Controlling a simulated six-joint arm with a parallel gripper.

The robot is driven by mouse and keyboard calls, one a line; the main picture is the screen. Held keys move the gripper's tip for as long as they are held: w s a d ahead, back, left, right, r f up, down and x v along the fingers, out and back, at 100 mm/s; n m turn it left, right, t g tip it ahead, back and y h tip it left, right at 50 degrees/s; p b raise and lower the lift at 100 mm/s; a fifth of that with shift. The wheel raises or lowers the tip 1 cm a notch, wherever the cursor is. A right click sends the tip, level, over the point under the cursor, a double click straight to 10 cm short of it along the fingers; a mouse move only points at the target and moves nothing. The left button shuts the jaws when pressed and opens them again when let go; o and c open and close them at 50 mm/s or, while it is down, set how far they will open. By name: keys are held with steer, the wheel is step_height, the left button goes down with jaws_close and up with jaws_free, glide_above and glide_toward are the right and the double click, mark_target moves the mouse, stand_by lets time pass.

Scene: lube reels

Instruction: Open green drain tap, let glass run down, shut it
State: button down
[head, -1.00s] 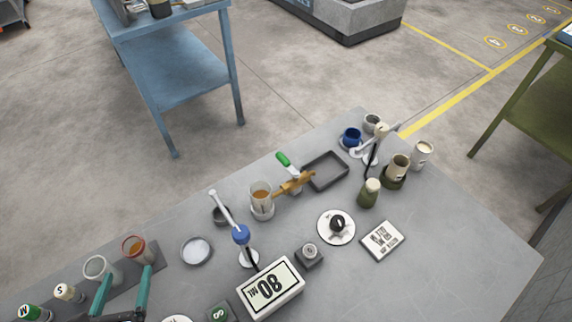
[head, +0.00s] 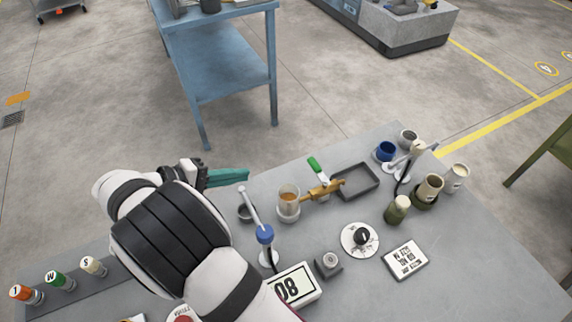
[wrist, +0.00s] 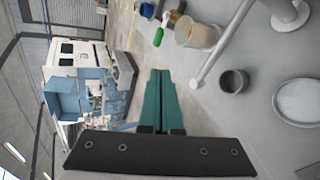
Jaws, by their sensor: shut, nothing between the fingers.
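The drain tap is a brass fitting (head: 322,191) with a green handle (head: 314,164), to the right of the glass (head: 288,200). The glass holds amber liquid in its lower part. The green handle also shows at the top of the wrist view (wrist: 158,37), beside the glass (wrist: 196,35). My gripper (head: 246,174) has teal fingers and is shut and empty, to the left of the glass and apart from the tap. In the wrist view the fingers (wrist: 160,75) lie together.
A dark tray (head: 357,181) lies right of the tap. A white post with a blue collar (head: 264,235) stands in front of the glass. A small dark cup (wrist: 233,81) is near my fingers. Several cups and pots stand at the right.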

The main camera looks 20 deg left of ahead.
mark_target(313, 167)
steer(key=w+d+m, duration=0.1)
steer(key=w+d+m+g, duration=0.1)
steer(key=w, duration=0.1)
steer(key=w+d+m, duration=0.1)
steer(key=w, duration=0.1)
steer(key=shift+d+f+m+g, duration=0.1)
steer(key=shift+f+m+g, duration=0.2)
steer(key=shift+f, duration=0.05)
steer(key=x, duration=1.4)
steer(key=shift+s+d, duration=0.1)
steer(key=shift+d, duration=0.05)
